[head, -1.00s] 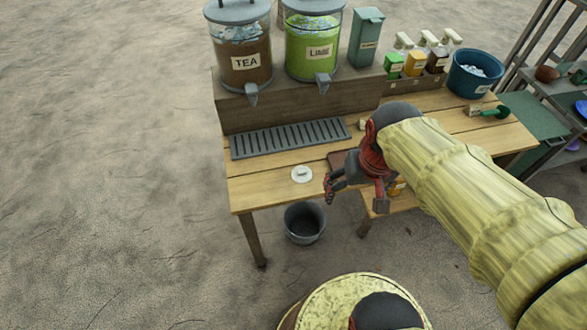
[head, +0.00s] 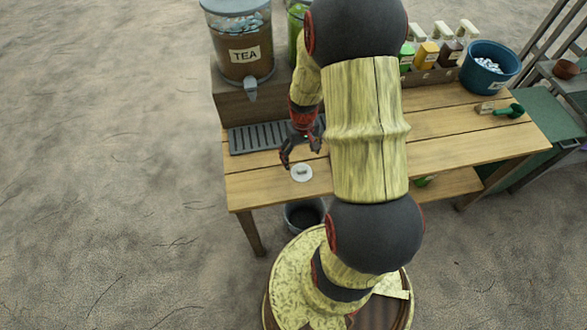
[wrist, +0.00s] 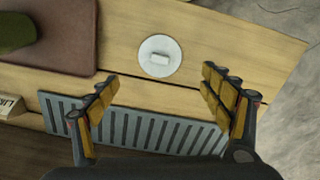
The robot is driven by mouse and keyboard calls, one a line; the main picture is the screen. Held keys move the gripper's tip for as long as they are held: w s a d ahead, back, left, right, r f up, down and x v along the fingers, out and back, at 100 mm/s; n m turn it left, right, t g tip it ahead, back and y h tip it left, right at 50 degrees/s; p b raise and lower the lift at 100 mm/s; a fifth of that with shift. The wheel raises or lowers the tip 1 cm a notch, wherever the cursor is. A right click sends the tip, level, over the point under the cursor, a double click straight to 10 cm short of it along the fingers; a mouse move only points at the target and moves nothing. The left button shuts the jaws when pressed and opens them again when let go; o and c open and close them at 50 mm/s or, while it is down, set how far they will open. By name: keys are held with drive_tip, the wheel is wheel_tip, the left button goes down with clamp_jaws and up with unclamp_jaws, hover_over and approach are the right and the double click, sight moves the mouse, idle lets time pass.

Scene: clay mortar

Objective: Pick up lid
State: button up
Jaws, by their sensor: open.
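The lid (head: 302,173) is a small white disc with a raised handle on top. It lies flat on the wooden table near its front left edge. In the wrist view the lid (wrist: 160,56) lies beyond and between my fingertips, on bare wood. My gripper (head: 301,160) hangs just above and behind the lid, its fingers pointing down. In the wrist view my gripper (wrist: 160,86) is open with nothing between its fingers. I see no contact between the fingers and the lid.
A grey slotted drip tray (head: 262,137) lies behind the lid, partly under my gripper in the wrist view. A tea dispenser (head: 240,45) stands on the raised shelf behind. A brown board (wrist: 62,35) lies beside the lid. A grey bucket (head: 303,214) stands below the table.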

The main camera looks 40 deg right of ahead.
sight(301, 168)
wheel_tip(301, 168, down, 8)
drive_tip(key=b, duration=0.2)
drive_tip(key=shift+r+b, duration=0.2)
drive_tip(key=shift+b, duration=0.15)
drive_tip(key=shift+r, duration=0.1)
drive_tip(key=shift+c, duration=0.2)
drive_tip(key=c, duration=0.7)
drive_tip(key=shift+c, duration=0.3)
